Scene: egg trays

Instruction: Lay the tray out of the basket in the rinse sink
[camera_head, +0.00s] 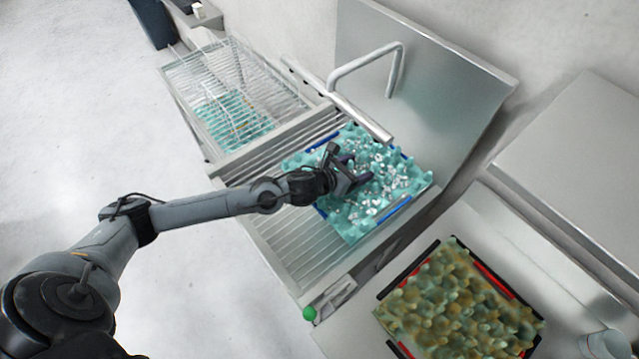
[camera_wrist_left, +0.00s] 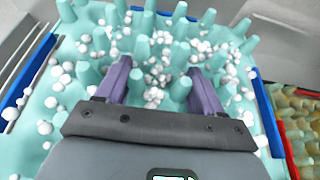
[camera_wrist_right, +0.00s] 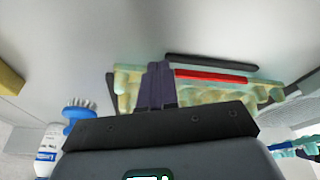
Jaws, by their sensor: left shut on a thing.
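A teal egg tray (camera_head: 352,222) with tall posts and many white foam-like beads lies at the rinse sink, below the curved faucet (camera_head: 372,65). Blue strips (camera_head: 395,211) run along its sides. My left gripper (camera_head: 358,178) is over its middle, shut on it, with the purple fingers on either side of its central posts; it also shows in the left wrist view (camera_wrist_left: 152,85). The wire basket (camera_head: 225,65) stands at the upper left, with another teal tray (camera_head: 232,120) inside. My right gripper (camera_wrist_right: 155,85) is shut and empty, outside the head view.
A soiled yellow-green tray (camera_head: 455,305) lies between red and black strips at the lower right. A green knob (camera_head: 309,313) is at the front edge. The right wrist view shows a blue brush (camera_wrist_right: 78,115) and white bottle (camera_wrist_right: 48,150).

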